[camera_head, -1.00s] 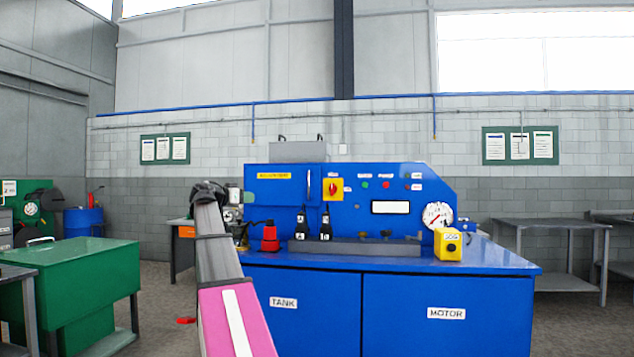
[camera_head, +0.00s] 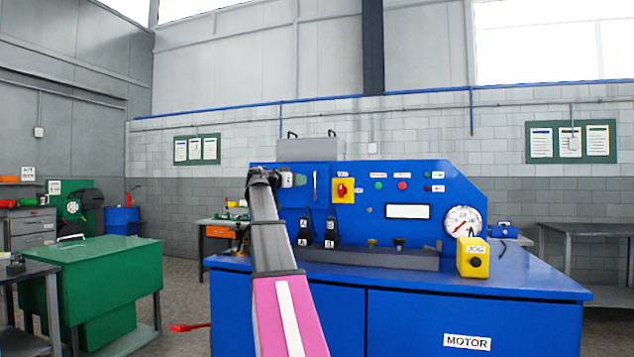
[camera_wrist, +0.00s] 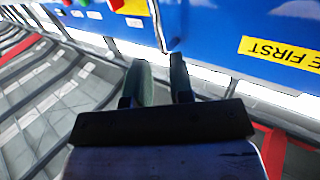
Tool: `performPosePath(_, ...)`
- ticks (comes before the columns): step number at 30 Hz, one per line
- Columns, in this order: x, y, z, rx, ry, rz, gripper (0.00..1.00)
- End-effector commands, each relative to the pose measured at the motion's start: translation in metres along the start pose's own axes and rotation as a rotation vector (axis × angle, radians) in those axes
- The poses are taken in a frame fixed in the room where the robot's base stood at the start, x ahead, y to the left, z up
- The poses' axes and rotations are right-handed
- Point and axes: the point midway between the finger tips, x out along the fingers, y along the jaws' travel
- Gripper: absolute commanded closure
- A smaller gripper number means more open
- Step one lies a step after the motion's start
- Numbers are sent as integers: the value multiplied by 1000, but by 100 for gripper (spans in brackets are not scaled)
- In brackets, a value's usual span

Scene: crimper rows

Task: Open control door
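The control door (camera_head: 294,205) is the left part of the blue machine's upright panel and looks shut. A slim vertical handle (camera_head: 315,185) shows near its right edge. My gripper (camera_head: 294,180) is in front of the door's upper left part, left of the handle, and hides the door's label in the head view. In the wrist view the door (camera_wrist: 210,35) fills the upper right, with a yellow label (camera_wrist: 280,52) upside down. A pale slim strip (camera_wrist: 160,25), apparently the handle, lies beyond the fingertips. My gripper's fingers (camera_wrist: 162,72) are apart with nothing between them.
A red rotary switch on a yellow plate (camera_head: 343,190) is right of the handle. Two black tagged items (camera_head: 318,230) stand below the door. A yellow jog box (camera_head: 473,258) and a gauge (camera_head: 463,222) are further right. A green cabinet (camera_head: 95,265) stands left.

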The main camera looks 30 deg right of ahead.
Motion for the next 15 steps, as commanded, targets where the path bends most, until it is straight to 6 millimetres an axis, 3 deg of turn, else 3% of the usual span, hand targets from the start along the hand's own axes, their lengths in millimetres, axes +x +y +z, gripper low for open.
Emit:
performPosePath(9,56,-1,0,-1,-1,2,79)
performPosePath(15,74,-1,0,-1,0,1,79)
